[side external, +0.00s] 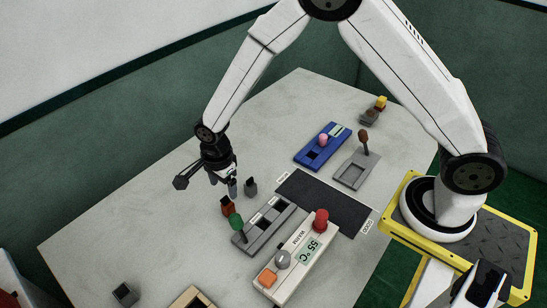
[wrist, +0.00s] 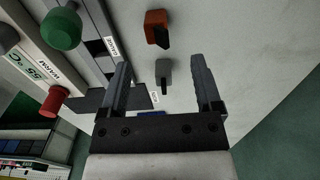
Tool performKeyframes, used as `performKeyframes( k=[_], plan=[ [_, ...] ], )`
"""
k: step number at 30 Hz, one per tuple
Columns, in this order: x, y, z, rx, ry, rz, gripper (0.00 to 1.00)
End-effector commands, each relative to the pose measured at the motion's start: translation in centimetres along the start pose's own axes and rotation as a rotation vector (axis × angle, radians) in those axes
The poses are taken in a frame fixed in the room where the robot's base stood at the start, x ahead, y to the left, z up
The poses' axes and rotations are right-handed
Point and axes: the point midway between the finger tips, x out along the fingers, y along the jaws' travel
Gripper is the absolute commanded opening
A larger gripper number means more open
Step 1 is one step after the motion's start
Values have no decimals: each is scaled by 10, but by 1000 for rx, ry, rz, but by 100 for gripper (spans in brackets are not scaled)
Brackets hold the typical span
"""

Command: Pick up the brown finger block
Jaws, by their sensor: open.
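The brown finger block (side external: 227,206) is a small reddish-brown block with a dark part, standing on the table beside the green knob (side external: 236,221). In the wrist view the brown block (wrist: 156,27) lies ahead of the fingertips, near the top centre. My gripper (side external: 223,186) points down above the table, open and empty, and is apart from the brown block. In the wrist view a grey finger block (wrist: 164,72) shows between the two fingers of my gripper (wrist: 160,66). The same grey block (side external: 251,187) stands right of my gripper in the side view.
The grey slotted fixture (side external: 265,227) and the white panel with a red knob (side external: 301,258) lie close by on the right. A dark mat (side external: 322,199), a blue fixture (side external: 323,147) and a grey lever plate (side external: 357,170) lie farther back.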

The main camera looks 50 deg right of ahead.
Motion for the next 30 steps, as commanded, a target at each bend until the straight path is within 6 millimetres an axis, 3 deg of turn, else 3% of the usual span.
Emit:
performKeyframes(
  k=[11,22,30],
  plan=[
    [23,1,0,-2,1,2,82],
    [31,1,0,-2,0,0,82],
    [58,5,1,-3,1,3,82]
  ],
)
